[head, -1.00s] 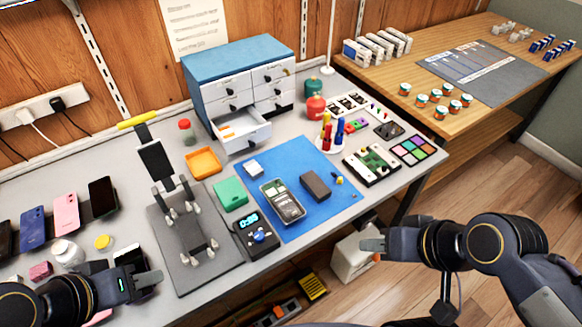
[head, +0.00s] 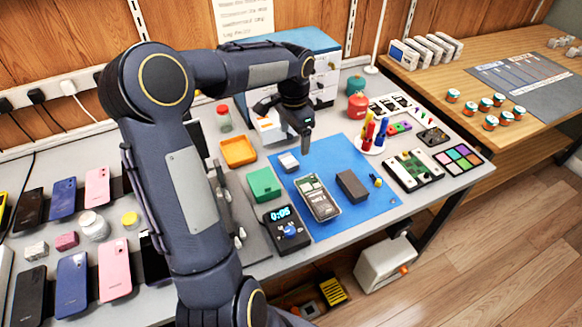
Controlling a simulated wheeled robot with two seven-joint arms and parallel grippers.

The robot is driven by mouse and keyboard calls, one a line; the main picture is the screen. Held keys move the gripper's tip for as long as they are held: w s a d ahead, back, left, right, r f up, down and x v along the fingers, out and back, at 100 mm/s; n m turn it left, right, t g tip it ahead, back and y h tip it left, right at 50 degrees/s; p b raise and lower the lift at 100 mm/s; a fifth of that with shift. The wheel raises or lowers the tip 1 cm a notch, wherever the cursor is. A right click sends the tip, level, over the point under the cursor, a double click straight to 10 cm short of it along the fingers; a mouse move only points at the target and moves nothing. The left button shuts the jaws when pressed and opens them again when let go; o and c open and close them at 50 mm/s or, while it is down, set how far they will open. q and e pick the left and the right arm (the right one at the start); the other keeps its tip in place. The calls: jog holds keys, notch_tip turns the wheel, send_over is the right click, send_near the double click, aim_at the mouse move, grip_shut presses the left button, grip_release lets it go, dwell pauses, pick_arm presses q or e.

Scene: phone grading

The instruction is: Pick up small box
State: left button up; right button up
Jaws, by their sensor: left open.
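A small white and grey box (head: 289,162) lies near the far left corner of the blue mat (head: 345,208). My left gripper (head: 288,130) is open and empty, pointing down above and just beyond this box, in front of the drawer cabinet. One finger hangs close over the box's far side; I cannot tell the exact gap. Two other small boxes, a white one (head: 36,251) and a pink one (head: 66,241), lie at the far left among the phones. My right gripper is out of view.
My left arm covers much of the grey stand pad. An open drawer (head: 272,131) juts from the blue cabinet near the gripper. A green box (head: 263,184), orange tray (head: 238,150), opened phone (head: 317,198) and dark block (head: 352,185) surround the small box.

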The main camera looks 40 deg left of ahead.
pick_arm(q)
send_over(288, 160)
jog(key=shift+g, duration=0.3)
notch_tip(288, 160, down, 6)
jog(key=shift+r, duration=0.2)
notch_tip(288, 160, down, 8)
jog(key=shift+r, duration=0.1)
jog(key=shift+d, duration=0.1)
jog(key=shift+c, duration=0.3)
jog(key=c, duration=1)
